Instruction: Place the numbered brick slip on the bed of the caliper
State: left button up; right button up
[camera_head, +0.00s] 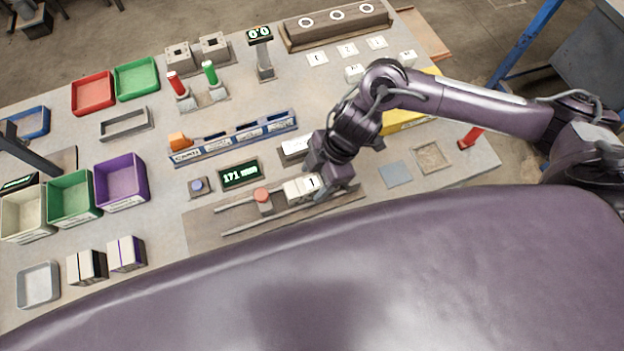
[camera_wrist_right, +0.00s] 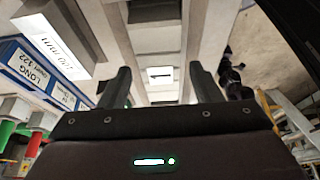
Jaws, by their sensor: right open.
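The white brick slip numbered 1 (camera_head: 306,187) lies on the bed of the caliper (camera_head: 228,221), between its two rails and to the right of the red-topped slider (camera_head: 263,198). My right gripper (camera_head: 318,180) is right over the slip and partly covers its right side. In the right wrist view the slip (camera_wrist_right: 160,74) shows between and beyond the two spread fingers of my right gripper (camera_wrist_right: 160,85), with space on both sides. Whether the slip touches the caliper's jaw is hard to tell. My left gripper is not in view.
A green-lit display (camera_head: 240,174) reading 171 mm and a blue button (camera_head: 198,186) sit behind the caliper. A white block (camera_head: 295,147) and a blue labelled rack (camera_head: 235,137) stand farther back. Purple (camera_head: 143,187), green and cream bins are at left. Numbered slips (camera_head: 347,50) lie at the back.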

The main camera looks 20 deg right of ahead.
jog(key=b+v, duration=0.1)
jog(key=v, duration=0.9)
jog(key=shift+s+f, duration=0.1)
jog(key=shift+f, duration=0.05)
